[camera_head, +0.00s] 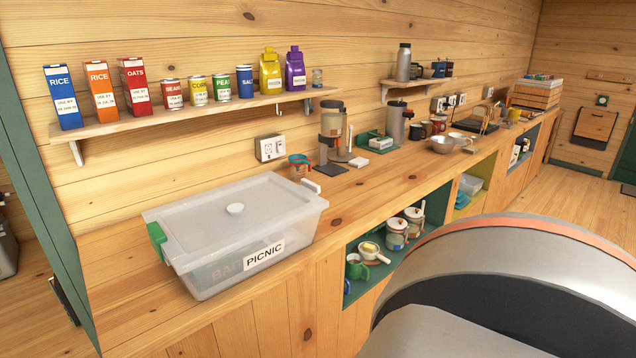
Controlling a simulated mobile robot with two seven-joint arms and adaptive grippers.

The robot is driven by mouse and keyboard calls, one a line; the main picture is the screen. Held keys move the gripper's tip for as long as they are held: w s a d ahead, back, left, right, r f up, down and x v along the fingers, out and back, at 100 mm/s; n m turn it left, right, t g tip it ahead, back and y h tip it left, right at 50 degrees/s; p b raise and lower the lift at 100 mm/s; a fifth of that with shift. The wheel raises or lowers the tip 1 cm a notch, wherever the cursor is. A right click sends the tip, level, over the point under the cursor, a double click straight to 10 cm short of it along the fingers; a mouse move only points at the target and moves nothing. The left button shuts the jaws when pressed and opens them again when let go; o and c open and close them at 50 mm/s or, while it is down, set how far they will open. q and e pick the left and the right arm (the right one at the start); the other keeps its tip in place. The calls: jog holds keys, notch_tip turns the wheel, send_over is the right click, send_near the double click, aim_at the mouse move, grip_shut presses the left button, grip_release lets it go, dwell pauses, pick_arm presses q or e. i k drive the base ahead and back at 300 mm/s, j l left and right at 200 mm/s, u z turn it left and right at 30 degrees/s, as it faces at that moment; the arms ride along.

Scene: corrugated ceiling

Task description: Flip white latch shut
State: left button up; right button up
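A clear plastic box (215,268) with a PICNIC label stands on the near end of the wooden counter. Its translucent lid (265,205) is on, with a round white knob in the middle. The white latch (311,185) is at the box's right end, sticking out at the lid's edge and angled upward; its lower part and the side wall there are hidden. A green latch (157,237) is at the left end, lying along the side below the lid rim. Neither of my grippers is in view.
A measuring cup (299,165) stands close behind the white latch. A coffee maker (333,135) is farther along the counter (385,178). A wall shelf (200,113) with boxes and cans hangs above the box.

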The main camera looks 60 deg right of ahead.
aim_at(311, 186)
jog(key=k+l, duration=0.1)
jog(key=l, duration=1.15)
jog(key=k+l, duration=0.15)
jog(key=l, duration=1.05)
jog(key=k+l, duration=0.15)
jog(key=l, duration=1.1)
jog(key=k+l, duration=0.15)
jog(key=l, duration=0.45)
